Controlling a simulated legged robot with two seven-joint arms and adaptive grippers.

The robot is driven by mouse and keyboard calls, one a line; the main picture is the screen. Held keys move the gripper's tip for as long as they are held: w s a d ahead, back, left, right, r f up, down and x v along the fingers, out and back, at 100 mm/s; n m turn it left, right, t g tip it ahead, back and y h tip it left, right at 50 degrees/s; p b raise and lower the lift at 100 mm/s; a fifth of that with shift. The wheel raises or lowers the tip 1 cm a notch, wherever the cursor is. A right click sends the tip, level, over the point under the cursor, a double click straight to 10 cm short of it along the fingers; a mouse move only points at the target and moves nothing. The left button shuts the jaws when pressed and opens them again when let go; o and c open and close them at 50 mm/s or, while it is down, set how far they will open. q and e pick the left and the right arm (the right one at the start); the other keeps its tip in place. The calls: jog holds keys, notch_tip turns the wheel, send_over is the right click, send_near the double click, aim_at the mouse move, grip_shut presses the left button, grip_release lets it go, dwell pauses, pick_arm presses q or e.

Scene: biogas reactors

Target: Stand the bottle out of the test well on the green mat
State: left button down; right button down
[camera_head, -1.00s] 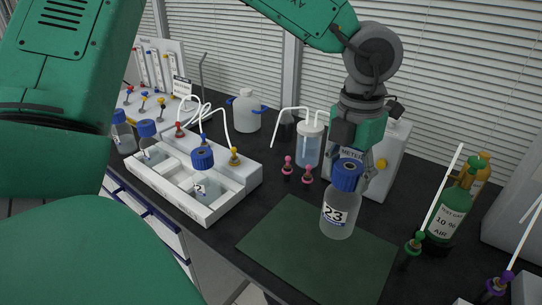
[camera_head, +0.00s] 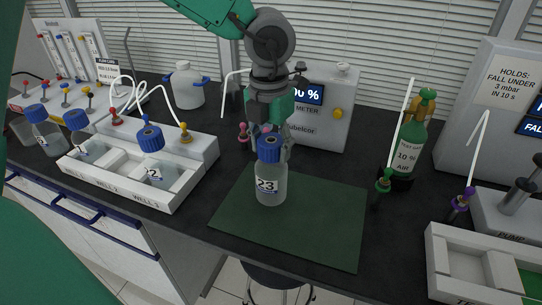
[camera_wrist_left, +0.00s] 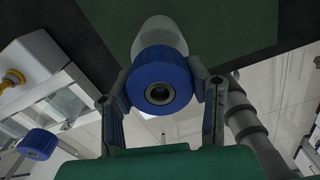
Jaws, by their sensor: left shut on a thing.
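The clear bottle (camera_head: 271,187) has a blue cap and the label 23. It is upright over the left part of the green mat (camera_head: 320,225); I cannot tell whether its base touches the mat. My left gripper (camera_head: 270,138) is shut on it at the cap, from behind and above. In the left wrist view the blue cap (camera_wrist_left: 160,88) sits between the two fingers, with the pale bottle body beyond it. The white well tray (camera_head: 125,192) at left holds another blue-capped bottle, labelled 22 (camera_head: 152,172). My right gripper is not in view.
A meter box (camera_head: 325,125) stands behind the bottle. A green gas bottle (camera_head: 408,150) and thin upright tubes stand right of the mat. Another white tray (camera_head: 450,285) and a pump (camera_head: 505,215) are at the right. The mat's front and right parts are clear.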

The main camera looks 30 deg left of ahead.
pick_arm(q)
jog(key=shift+a+f, duration=0.1)
jog(key=shift+f, duration=0.6)
jog(key=shift+a+f, duration=0.15)
jog(key=shift+f, duration=0.1)
jog(key=shift+a, duration=0.4)
jog(key=c, duration=0.8)
grip_release()
jog(key=shift+a, duration=0.15)
jog(key=shift+c, duration=0.2)
jog(key=shift+d+r, duration=0.1)
jog(key=shift+d, duration=0.45)
jog(key=shift+d+r, duration=0.1)
jog(key=shift+r, duration=0.25)
jog(key=r, duration=0.3)
jog(key=r+p, duration=0.1)
jog(key=r, duration=0.3)
jog(key=a+r+p, duration=0.1)
jog(key=r, duration=0.2)
jog(key=shift+s+r, duration=0.1)
jog(key=shift+r, duration=0.05)
jog(key=shift+d+r, duration=0.1)
jog(key=shift+r, duration=0.2)
jog(key=shift+d+r, duration=0.15)
jog(key=shift+d, duration=0.1)
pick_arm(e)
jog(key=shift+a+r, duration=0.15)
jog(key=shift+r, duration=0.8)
